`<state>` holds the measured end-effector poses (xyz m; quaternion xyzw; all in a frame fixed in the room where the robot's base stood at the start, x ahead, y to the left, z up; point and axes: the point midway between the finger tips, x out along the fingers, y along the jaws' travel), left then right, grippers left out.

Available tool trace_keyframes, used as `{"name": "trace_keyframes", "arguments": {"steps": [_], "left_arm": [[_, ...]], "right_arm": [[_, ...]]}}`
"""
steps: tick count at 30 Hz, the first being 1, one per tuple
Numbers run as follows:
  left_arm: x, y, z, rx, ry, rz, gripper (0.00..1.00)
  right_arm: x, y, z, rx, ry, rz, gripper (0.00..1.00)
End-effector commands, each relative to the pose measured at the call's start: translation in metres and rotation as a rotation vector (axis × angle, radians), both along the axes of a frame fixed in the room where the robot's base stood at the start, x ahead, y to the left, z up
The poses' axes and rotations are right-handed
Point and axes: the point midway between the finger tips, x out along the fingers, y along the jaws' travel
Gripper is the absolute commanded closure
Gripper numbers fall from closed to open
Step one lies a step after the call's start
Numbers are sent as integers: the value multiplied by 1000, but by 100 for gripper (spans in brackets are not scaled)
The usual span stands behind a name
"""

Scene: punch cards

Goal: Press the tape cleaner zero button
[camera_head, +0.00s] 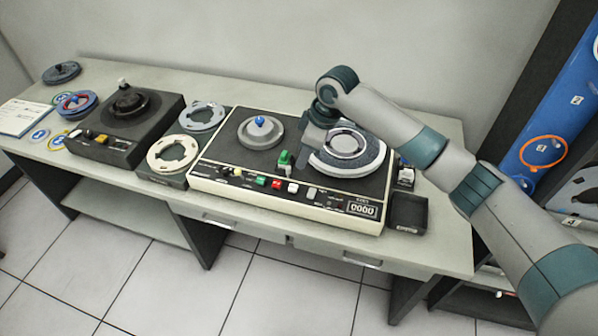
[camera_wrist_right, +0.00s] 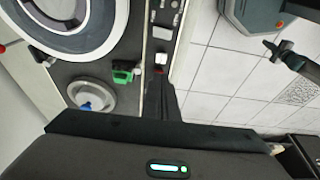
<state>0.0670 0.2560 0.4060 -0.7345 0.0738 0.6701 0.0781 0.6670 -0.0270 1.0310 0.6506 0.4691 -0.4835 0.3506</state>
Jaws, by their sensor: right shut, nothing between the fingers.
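The tape cleaner (camera_head: 225,176) is a black-topped machine with a cream front edge on the table. I cannot read which button is zero. My right gripper (camera_head: 297,170) is shut and empty, pointing down over the machine behind the front strip. In the right wrist view its dark fingers (camera_wrist_right: 165,84) end close to a red and a white button (camera_wrist_right: 161,58); contact cannot be told. My left gripper is out of view.
A grey reel (camera_head: 261,132) with a blue knob and a large tape reel (camera_head: 347,150) sit on the machine, with a green part (camera_head: 285,158) between them. Another black machine (camera_head: 128,120) and loose reels are at left.

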Motion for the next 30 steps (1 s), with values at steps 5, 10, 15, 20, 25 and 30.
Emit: {"name": "trace_keyframes", "arguments": {"steps": [5,10,15,20,25,30], "left_arm": [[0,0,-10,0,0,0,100],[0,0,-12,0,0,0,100],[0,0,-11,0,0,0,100],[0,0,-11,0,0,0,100],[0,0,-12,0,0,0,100],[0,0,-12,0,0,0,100]], "right_arm": [[-1,-6,19,0,-2,-2,100],[-2,-8,28,-1,-2,-1,100],[-2,-9,29,0,-1,-1,100],[-2,-8,29,0,-1,-1,100],[-2,-8,29,0,-1,-1,100],[-2,-8,29,0,-1,-1,100]]}}
